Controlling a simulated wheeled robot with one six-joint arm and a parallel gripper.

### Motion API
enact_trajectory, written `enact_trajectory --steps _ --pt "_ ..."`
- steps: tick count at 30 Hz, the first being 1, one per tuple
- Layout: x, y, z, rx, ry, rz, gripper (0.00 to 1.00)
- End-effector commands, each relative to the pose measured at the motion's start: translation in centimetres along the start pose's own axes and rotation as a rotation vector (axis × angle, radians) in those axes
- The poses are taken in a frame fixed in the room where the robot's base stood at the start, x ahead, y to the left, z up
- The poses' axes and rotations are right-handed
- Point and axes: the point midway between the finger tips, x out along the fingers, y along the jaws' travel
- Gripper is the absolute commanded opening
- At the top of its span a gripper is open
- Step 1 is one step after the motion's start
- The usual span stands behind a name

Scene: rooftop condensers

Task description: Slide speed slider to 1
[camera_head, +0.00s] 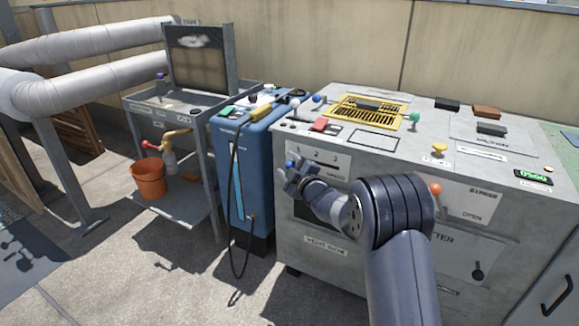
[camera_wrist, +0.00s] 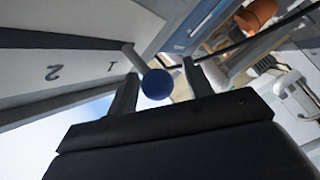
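The speed slider's blue ball knob (camera_head: 289,164) is on the front of the grey cabinet, at the left end of a white panel (camera_head: 325,163) marked 1, 2 and 3. In the wrist view the knob (camera_wrist: 157,84) sits on a pale stem beyond the printed 1. My gripper (camera_head: 293,174) is at the knob in the head view and partly covers the panel's lower left. In the wrist view my gripper's fingers (camera_wrist: 157,86) stand apart, one on each side of the knob, with a visible gap at least on the right. The slider's slot is not clearly visible.
The grey cabinet (camera_head: 315,212) carries other controls, including an orange knob (camera_head: 435,188) right of my arm and a black lever (camera_head: 478,270). A blue unit (camera_head: 255,170) with a hanging hose stands close on the left. A cart with an orange bucket (camera_head: 148,180) is farther left.

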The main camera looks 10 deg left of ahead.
Motion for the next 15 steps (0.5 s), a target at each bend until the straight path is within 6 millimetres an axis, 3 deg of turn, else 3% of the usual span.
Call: enact_trajectory --steps 8,15 --pt "-0.2 0.0 0.1 0.000 -0.001 0.000 0.49" --pt "-2.5 0.1 0.0 0.001 -0.002 -0.001 0.49"
